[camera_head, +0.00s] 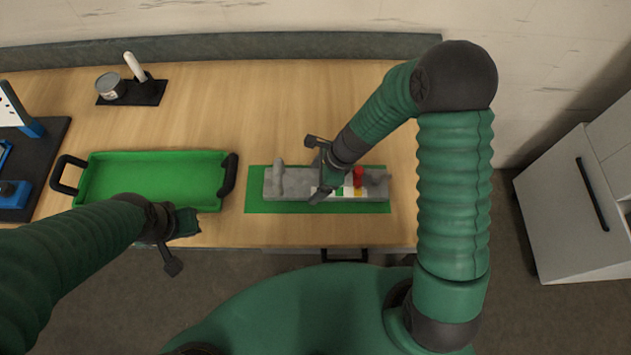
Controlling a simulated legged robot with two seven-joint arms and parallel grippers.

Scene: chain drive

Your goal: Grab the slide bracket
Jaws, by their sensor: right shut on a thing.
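A grey fixture (300,187) lies on a green mat (262,208) near the table's front edge. It carries grey upright parts, a red block (358,177) and a strip with white, yellow and green patches (350,191). I cannot tell for certain which part is the slide bracket. My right gripper (318,168) is over the middle of the fixture, shut on a small part that its own fingers mostly hide. My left gripper (184,246) hangs empty by the table's front edge, below the green tray; its fingers look spread apart.
A green tray (150,154) with black handles stands left of the mat. A black holder (150,92) with a can (110,85) and a white-handled tool (134,66) is at the back left. A dark board with blue parts (40,165) lies far left. The back right table is clear.

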